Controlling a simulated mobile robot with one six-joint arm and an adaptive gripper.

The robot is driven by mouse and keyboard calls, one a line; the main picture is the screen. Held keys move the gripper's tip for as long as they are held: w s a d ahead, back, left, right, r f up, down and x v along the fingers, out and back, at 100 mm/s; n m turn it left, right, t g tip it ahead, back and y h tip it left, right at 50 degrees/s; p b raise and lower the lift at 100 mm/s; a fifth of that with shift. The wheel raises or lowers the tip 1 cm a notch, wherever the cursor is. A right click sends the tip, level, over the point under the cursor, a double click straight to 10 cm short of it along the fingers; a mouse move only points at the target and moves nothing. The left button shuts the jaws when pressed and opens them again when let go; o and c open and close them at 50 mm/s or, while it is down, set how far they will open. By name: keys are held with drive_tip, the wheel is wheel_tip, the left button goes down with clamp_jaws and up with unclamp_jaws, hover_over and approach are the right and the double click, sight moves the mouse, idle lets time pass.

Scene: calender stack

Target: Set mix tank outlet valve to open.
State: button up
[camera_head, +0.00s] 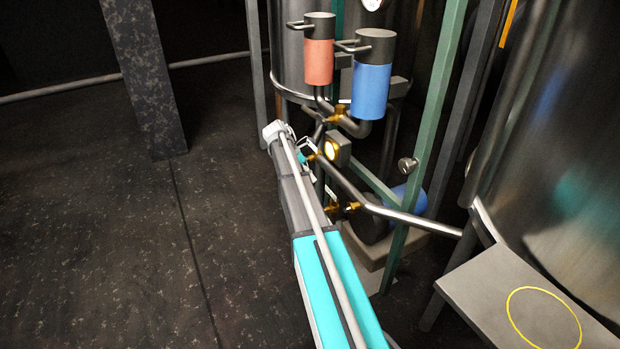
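Several small brass valves sit on the grey pipework between the tanks. One brass valve (337,115) is below the red and blue canisters, and another (351,207) is lower, on the pipe running to the right-hand tank. I cannot read the tags, so I cannot tell which one is the mix tank outlet valve or how its handle is set. My arm reaches up from the bottom to the pipework. My gripper (306,150) seems to be at its far end, close to the pipes left of a lit round lamp. Its fingers are too small and partly hidden to judge.
A red canister (319,62) and a blue canister (371,90) hang above the pipes. A green post (428,130) stands right of them. A large steel tank (560,150) and a grey step (485,290) with a yellow ring fill the right.

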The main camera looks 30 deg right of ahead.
drive_tip(key=shift+d, duration=0.1)
drive_tip(key=shift+s, duration=0.1)
drive_tip(key=s+a+r+m+t+y+p, duration=0.1)
drive_tip(key=s+a+m+p, duration=0.4)
drive_tip(key=a, duration=0.5)
drive_tip(key=s+a+r+m+t+y+p, duration=0.1)
drive_tip(key=s+a+r+m+t+p, duration=0.2)
drive_tip(key=a+m, duration=0.6)
drive_tip(key=s+a+r+m+t+y+p, duration=0.2)
drive_tip(key=s+a+r+m+p, duration=0.4)
drive_tip(key=s+a, duration=0.5)
drive_tip(key=shift+a+r+m+p, duration=0.4)
drive_tip(key=shift+a+r+p, duration=0.2)
drive_tip(key=shift+d, duration=0.15)
